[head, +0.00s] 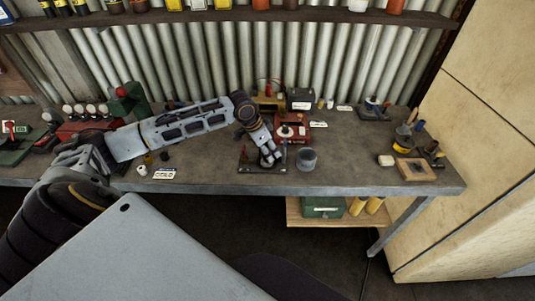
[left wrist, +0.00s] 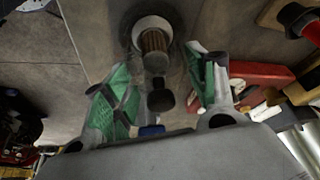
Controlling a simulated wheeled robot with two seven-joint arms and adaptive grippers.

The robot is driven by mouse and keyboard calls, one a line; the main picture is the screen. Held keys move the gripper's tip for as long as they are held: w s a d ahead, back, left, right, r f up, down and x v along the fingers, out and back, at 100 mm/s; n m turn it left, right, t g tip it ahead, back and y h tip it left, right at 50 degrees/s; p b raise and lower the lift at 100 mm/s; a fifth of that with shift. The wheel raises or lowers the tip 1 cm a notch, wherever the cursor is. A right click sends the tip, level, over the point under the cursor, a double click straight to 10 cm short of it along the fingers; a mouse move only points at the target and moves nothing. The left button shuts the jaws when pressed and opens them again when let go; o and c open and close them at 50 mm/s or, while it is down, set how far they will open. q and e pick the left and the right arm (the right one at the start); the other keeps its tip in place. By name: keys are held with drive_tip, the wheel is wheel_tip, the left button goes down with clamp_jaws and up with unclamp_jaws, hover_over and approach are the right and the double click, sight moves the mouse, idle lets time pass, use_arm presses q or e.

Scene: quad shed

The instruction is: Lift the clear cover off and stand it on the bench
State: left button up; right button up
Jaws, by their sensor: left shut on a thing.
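My left gripper (head: 268,158) is low over the front middle of the bench (head: 350,170), its fingers pointing down above a dark flat plate (head: 246,167). In the left wrist view, its green-padded fingers (left wrist: 158,92) close around a small dark knob (left wrist: 160,98). The clear cover (left wrist: 130,28) shows faintly beyond the knob, around a brown ribbed part (left wrist: 154,42) with a pale ring. In the head view the gripper hides most of the cover. I cannot tell whether the cover's rim touches its base. My right gripper is not in view.
A grey round pot (head: 307,159) stands just right of the gripper. A red box (head: 296,136) is behind it. A small white label card (head: 165,174) lies to the left. A wooden tray (head: 416,170) is at the right.

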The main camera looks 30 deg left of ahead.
use_arm(q)
drive_tip(key=shift+r, duration=0.15)
wheel_tip(320, 180, up, 18)
idle(0.7)
drive_tip(key=shift+a, duration=0.1)
idle(0.5)
